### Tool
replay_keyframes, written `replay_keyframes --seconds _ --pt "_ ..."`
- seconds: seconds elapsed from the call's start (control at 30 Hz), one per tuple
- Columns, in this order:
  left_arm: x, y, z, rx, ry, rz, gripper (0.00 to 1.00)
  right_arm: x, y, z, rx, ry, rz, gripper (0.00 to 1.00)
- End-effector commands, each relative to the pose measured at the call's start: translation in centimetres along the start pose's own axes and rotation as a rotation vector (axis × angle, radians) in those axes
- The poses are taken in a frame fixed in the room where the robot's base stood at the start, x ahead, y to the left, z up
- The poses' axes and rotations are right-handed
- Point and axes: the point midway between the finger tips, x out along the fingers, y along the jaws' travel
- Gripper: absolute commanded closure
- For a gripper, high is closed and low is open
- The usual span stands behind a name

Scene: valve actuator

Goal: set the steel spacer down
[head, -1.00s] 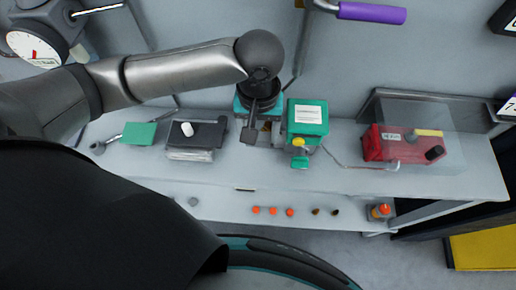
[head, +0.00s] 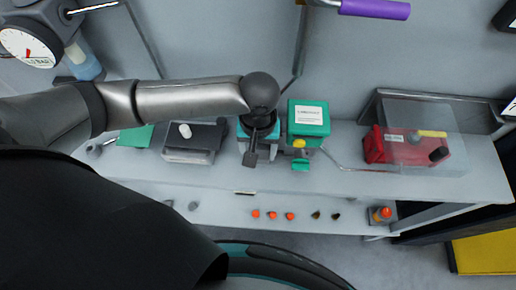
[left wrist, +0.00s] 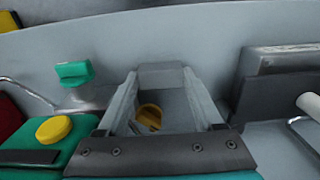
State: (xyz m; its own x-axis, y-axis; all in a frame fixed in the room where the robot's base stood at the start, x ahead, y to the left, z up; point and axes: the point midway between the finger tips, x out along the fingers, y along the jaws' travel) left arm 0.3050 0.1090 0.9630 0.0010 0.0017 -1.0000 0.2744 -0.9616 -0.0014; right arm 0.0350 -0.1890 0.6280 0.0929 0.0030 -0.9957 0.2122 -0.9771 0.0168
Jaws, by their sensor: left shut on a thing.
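My left gripper (left wrist: 162,90) shows in the left wrist view as two pale grey fingers that narrow toward their tips. It is shut on a small grey block, the steel spacer (left wrist: 160,75), which spans the gap between the tips. In the head view the dark end of the left gripper (head: 250,160) hangs in front of a teal fixture (head: 243,128), left of a teal box. The spacer cannot be made out there. I cannot tell whether it touches a surface below. My right gripper is in neither view.
The teal box (head: 309,118) with a yellow knob (head: 299,143) stands close on the right. A dark-topped block (head: 204,137) bearing a white cylinder (head: 184,131) is on the left. A red case (head: 376,146) sits farther right. Bare bench (head: 345,182) lies between.

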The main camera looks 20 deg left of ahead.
Motion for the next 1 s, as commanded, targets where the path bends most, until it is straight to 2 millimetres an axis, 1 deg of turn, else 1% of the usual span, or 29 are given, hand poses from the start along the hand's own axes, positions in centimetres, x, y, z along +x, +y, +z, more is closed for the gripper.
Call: replay_keyframes --seconds 0.03,0.27,0.5,0.6,0.67,0.77,1.0 --pt "0.0 0.0 0.0 0.0 -0.001 0.0 0.28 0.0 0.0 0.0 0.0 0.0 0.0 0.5" --pt "0.0 0.0 0.0 0.0 0.0 0.0 0.03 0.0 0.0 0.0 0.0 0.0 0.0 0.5" --pt "0.0 0.0 0.0 0.0 0.0 0.0 0.02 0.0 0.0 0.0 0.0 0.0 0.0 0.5" --pt "-0.3 0.0 -0.1 0.0 0.002 0.0 0.02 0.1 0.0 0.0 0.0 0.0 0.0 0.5" --pt "-1.1 0.0 -0.1 -0.001 0.001 0.0 0.02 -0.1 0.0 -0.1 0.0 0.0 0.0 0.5" --pt "-3.0 0.0 -0.1 -0.001 0.003 0.002 0.02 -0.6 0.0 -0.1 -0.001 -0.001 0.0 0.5" --pt "-8.3 0.1 -0.1 0.0 0.003 0.002 0.02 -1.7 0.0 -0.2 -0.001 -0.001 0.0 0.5"
